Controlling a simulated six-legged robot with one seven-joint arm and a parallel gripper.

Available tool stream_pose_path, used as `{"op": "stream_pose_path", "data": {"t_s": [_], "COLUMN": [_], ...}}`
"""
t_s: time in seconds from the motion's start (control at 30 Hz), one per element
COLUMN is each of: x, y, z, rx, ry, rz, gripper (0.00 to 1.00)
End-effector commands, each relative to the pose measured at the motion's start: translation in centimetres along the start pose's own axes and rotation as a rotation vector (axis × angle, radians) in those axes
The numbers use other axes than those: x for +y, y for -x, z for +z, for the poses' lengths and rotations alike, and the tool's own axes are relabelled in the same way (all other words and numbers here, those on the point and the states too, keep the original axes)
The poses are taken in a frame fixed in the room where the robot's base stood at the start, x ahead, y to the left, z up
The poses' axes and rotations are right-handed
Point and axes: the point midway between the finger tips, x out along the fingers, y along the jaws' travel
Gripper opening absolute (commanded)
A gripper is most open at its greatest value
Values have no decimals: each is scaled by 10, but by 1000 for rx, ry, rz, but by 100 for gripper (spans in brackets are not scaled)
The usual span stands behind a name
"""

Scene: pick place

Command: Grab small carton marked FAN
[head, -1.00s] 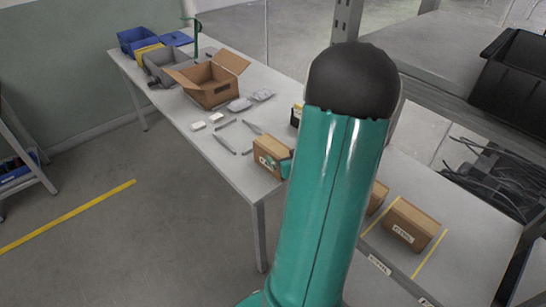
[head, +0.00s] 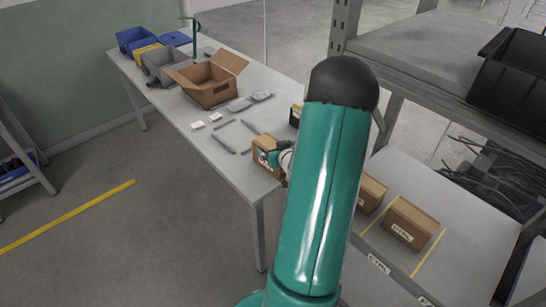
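A small brown carton (head: 263,143) stands at the near right edge of the grey table. In the earlier frame a white label shows on its front; the lettering is too small to read, and now my gripper covers much of that face. My gripper (head: 271,157) is at the carton's front right side, partly hidden behind my teal arm. Whether its fingers touch or close on the carton cannot be made out.
Grey strips and white pieces lie on the grey table (head: 175,105) near an open cardboard box (head: 208,90). Grey, yellow and blue bins stand behind it.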

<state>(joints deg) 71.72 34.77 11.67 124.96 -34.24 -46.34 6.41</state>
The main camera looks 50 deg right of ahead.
Motion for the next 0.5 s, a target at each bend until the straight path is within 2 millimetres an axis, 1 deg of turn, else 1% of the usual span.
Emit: {"op": "stream_pose_path", "data": {"t_s": [0.03,0.07,0.1,0.17,0.2,0.37,0.4,0.5], "x": [0,0,0,0,0,0,0,0], "y": [0,0,0,0,0,0,0,1], "z": [0,0,0,0,0,2,2,3], "rx": [0,0,0,0,-1,-3,-4,-6], "ry": [0,0,0,-1,-1,-2,-3,-4], "rz": [0,0,0,0,0,0,0,0], "gripper": [88,82,74,63,55,23,22,21]}}
